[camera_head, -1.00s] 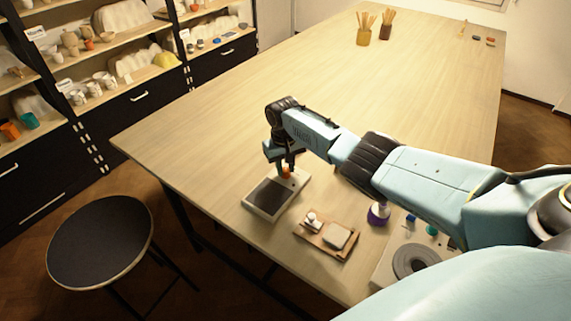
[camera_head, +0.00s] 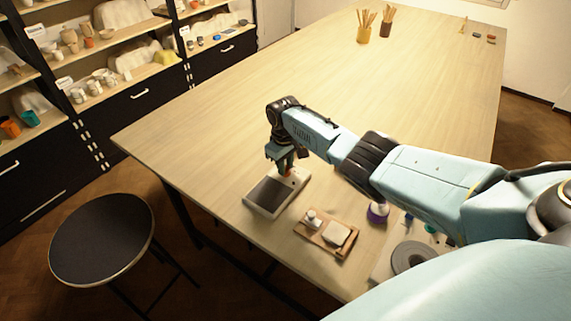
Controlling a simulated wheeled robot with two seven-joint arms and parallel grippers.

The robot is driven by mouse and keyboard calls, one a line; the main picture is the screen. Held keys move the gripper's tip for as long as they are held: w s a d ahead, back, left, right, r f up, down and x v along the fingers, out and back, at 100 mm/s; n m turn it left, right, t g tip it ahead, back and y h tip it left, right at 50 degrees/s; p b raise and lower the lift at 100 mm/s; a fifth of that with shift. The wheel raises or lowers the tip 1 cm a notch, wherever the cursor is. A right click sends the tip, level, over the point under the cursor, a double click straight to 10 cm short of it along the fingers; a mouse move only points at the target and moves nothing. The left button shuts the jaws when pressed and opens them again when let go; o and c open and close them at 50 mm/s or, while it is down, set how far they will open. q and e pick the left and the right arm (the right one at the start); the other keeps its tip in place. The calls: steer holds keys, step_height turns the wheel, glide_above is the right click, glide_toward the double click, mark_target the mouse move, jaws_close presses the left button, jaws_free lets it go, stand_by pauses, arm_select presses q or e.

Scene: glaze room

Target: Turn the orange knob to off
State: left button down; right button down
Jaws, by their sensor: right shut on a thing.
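The orange knob (camera_head: 288,174) sits at the far end of a small white device with a dark plate (camera_head: 273,194), near the left edge of the table. Only a little of the knob shows below the fingers. My right gripper (camera_head: 285,165) points down over it and is shut on the knob. The gripper looks turned about its own axis. The knob's pointer or marks are too small to read. My left gripper is not in view.
A wooden board with a white block (camera_head: 336,233) and a small white piece lies nearer. A purple-based item (camera_head: 377,212) and a grey round disc (camera_head: 410,256) stand under my arm. A black stool (camera_head: 101,238) is at left. The far table is mostly clear.

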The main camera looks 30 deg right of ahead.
steer(key=c, duration=1.2)
jaws_free()
step_height(320, 180, up, 13)
steer(key=p, duration=0.1)
steer(key=shift+a+r, duration=0.2)
steer(key=shift+a, duration=0.05)
steer(key=shift+s, duration=0.1)
